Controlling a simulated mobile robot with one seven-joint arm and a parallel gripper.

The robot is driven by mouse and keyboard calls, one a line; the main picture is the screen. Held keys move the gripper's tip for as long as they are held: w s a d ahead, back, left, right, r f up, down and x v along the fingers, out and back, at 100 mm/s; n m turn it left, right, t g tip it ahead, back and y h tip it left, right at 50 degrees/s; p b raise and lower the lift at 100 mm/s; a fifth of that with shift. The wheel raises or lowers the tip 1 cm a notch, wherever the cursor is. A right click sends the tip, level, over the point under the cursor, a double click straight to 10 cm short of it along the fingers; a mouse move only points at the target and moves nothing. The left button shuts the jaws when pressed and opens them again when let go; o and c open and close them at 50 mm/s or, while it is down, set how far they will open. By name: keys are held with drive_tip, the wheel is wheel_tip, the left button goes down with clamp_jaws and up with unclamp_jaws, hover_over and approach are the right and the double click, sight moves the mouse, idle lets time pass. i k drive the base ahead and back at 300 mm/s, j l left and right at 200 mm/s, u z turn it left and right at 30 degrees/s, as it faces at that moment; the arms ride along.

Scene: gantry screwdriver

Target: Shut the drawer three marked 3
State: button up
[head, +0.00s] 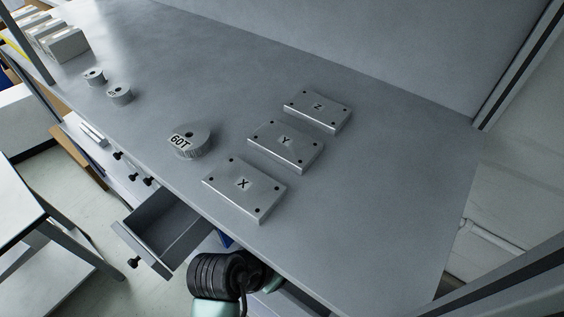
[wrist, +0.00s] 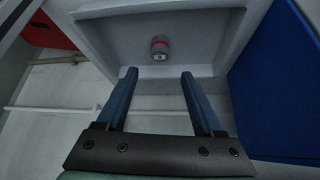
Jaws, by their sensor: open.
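A grey drawer (head: 165,232) stands pulled out below the front edge of the bench, with a black knob (head: 133,262) on its front. No number can be read on it, so I cannot tell whether it is drawer three. The part of its inside that shows is empty. My arm's dark wrist end is just right of it in the head view, with the fingers hidden. In the wrist view my gripper (wrist: 158,74) is open with nothing between its fingers. Ahead of it is a pale grey box-like recess (wrist: 205,60) with a small red-banded cylinder (wrist: 160,49).
The grey bench top (head: 370,190) holds plates marked X (head: 243,184), Y (head: 286,141) and Z (head: 318,107), and a 60T gear (head: 187,144) near the front edge. More black knobs (head: 133,177) sit left of the drawer. A blue panel (wrist: 275,85) borders the recess on the right.

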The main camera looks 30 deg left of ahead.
sight(172, 230)
drive_tip(key=k+j, duration=0.15)
drive_tip(key=k, duration=0.35)
drive_tip(key=k+j, duration=0.2)
drive_tip(key=k, duration=0.3)
